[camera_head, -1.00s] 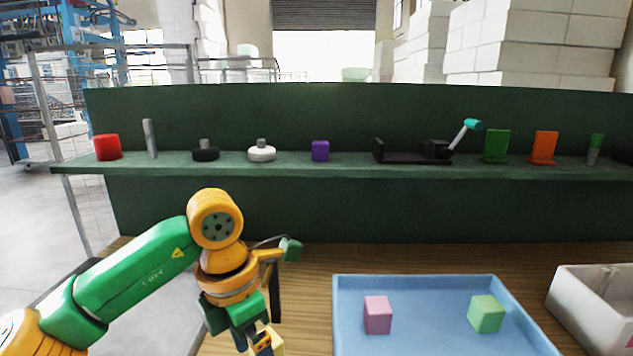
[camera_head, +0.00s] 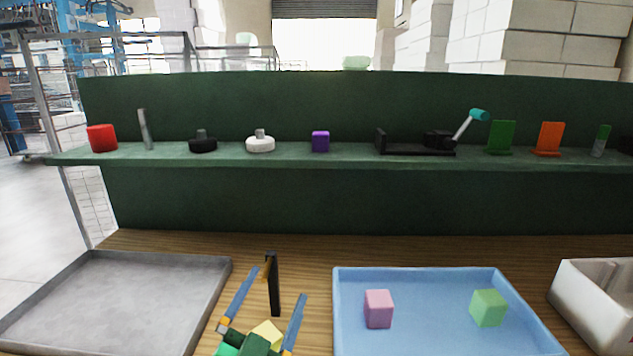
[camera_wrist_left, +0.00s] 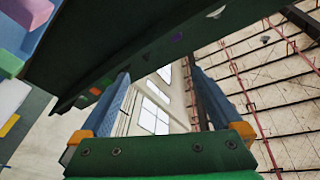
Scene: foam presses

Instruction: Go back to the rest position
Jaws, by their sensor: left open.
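My left gripper (camera_head: 279,284) is at the bottom centre of the head view, its two blue fingers spread apart and pointing up and away. It is between the grey tray (camera_head: 218,275) and the blue tray (camera_head: 415,274). In the left wrist view the gripper (camera_wrist_left: 160,72) shows open, with nothing between its fingers and the ceiling and windows beyond. A yellow block (camera_head: 267,332) shows between the finger bases in the head view; I cannot tell what it rests on. My right gripper is not in view.
A black post (camera_head: 274,290) stands just behind my left gripper. The blue tray holds a pink cube (camera_head: 379,309) and a green cube (camera_head: 488,308). A white bin (camera_head: 570,290) stands at right. A green shelf (camera_head: 345,160) with several objects spans the back.

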